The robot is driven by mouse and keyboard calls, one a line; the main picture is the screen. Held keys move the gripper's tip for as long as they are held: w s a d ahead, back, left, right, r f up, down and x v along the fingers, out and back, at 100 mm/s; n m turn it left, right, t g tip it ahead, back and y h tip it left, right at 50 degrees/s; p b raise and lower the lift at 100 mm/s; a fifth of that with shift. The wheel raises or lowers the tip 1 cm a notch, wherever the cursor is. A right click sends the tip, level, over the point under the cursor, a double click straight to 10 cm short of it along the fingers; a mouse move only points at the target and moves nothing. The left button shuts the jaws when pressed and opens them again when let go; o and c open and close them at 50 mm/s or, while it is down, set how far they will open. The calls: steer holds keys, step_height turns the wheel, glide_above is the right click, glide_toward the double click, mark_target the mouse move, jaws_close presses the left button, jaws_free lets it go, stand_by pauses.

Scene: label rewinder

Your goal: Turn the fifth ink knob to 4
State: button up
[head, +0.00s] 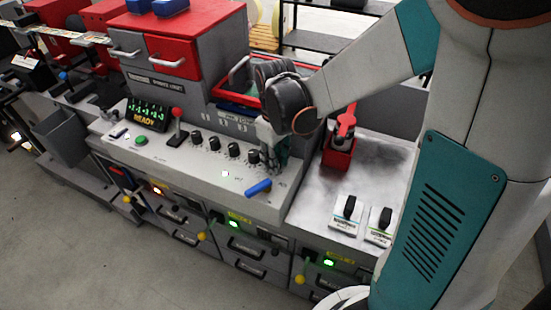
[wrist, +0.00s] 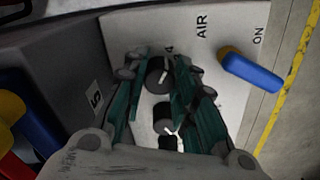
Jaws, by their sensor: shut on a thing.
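A row of black ink knobs runs along the light control panel (head: 170,155); the fourth knob (head: 253,157) stands just left of my gripper (head: 272,156). The fifth knob is hidden behind the fingers in the head view. In the wrist view, my gripper's teal fingers are shut around the fifth knob (wrist: 158,76), one on each side. Its white pointer mark shows, tilted in the picture; its setting cannot be read. Another black knob (wrist: 169,118) with a white mark shows lower between the fingers.
A blue lever (head: 258,187), also in the wrist view (wrist: 250,70), sits close to the gripper beside AIR and ON lettering. A red-handled lever (head: 178,120), green button (head: 141,141) and READY display (head: 148,113) are left. A red clamp (head: 341,140) stands right.

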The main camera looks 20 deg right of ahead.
stand_by(0.5)
steer(key=o, duration=0.8)
step_height(320, 180, up, 12)
steer(key=shift+s, duration=0.1)
stand_by(0.3)
steer(key=s+f+m+t+b, duration=0.1)
steer(key=s+f+t+b, duration=0.1)
steer(key=s+b, duration=0.1)
steer(key=s+f+m+t+b, duration=0.2)
steer(key=s+f+b, duration=0.1)
steer(key=s, duration=0.2)
steer(key=s+f+m+t+b, duration=0.2)
steer(key=s+f+t+b, duration=0.1)
steer(key=s, duration=0.1)
steer(key=shift+s, duration=0.1)
